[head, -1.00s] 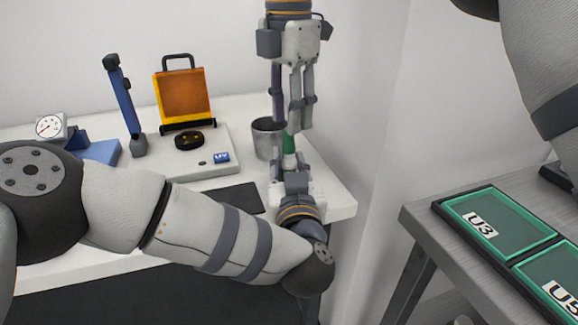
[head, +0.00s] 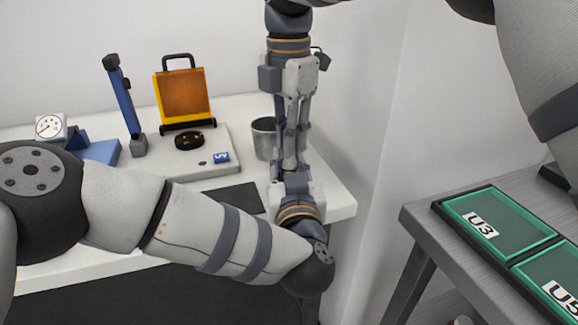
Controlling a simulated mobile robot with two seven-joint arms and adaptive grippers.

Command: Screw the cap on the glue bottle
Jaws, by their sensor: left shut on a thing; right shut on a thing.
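My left gripper (head: 291,166) points up at the right end of the white bench and is shut on the glue bottle, which its fingers almost wholly hide. My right gripper (head: 291,143) comes down from above, directly over the left one. Its fingers are close together, shut around the top of the bottle, where the green cap is. The cap is hidden behind these fingers, so I cannot tell how it sits on the bottle. The two grippers are in line, with their fingertips nearly meeting.
A grey cup (head: 263,138) stands close to the left of the grippers. A white base plate (head: 213,160) carries a black ring (head: 189,140) and an orange panel (head: 183,98). A dark mat (head: 236,198) lies in front. Green trays (head: 500,222) lie on the grey table at right.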

